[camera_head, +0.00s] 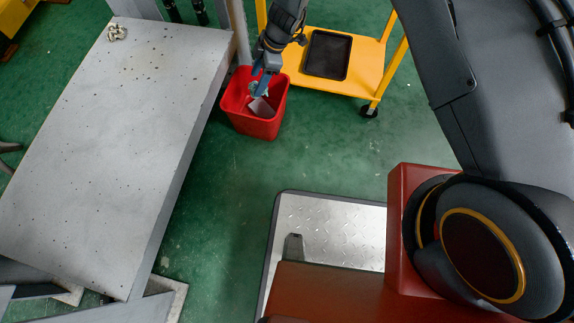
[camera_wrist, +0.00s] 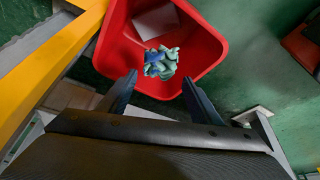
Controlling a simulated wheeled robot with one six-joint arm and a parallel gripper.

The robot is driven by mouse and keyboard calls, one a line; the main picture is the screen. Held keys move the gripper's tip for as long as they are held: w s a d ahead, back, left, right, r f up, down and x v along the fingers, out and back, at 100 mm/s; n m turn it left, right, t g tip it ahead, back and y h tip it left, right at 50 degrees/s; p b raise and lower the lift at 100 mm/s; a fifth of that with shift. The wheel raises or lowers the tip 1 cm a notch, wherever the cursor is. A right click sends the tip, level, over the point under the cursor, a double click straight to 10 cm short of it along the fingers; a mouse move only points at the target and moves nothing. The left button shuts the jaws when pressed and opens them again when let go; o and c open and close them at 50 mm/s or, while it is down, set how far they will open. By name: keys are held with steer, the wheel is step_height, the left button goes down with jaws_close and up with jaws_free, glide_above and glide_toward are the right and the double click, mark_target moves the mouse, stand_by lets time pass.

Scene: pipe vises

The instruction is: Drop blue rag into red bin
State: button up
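The red bin (camera_head: 252,119) stands on the floor between the grey table and the yellow cart. It also fills the upper middle of the wrist view (camera_wrist: 207,40). My gripper (camera_head: 262,84) points down over the bin's mouth. In the wrist view its two fingers (camera_wrist: 160,80) are spread apart. The crumpled blue and pale green rag (camera_wrist: 161,62) shows just beyond the fingertips, against the bin's inside, with neither finger seen touching it. I cannot tell whether it rests on the bin's bottom or is in the air. In the head view the rag (camera_head: 258,89) is partly hidden by the gripper.
A pale grey flat piece (camera_wrist: 157,21) lies inside the bin. A grey table (camera_head: 110,140) on the left holds a small beige crumpled rag (camera_head: 116,32). A yellow cart (camera_head: 366,77) with a black tray (camera_head: 328,55) stands right of the bin.

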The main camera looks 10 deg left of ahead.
steer(key=shift+o, duration=0.4)
steer(key=shift+r, duration=0.1)
steer(key=s+p+v, duration=0.1)
steer(key=v, duration=0.6)
steer(key=shift+w+r+p, duration=0.25)
steer(key=shift+w+p, duration=0.1)
steer(key=shift+w, duration=0.2)
steer(key=shift+d, duration=0.15)
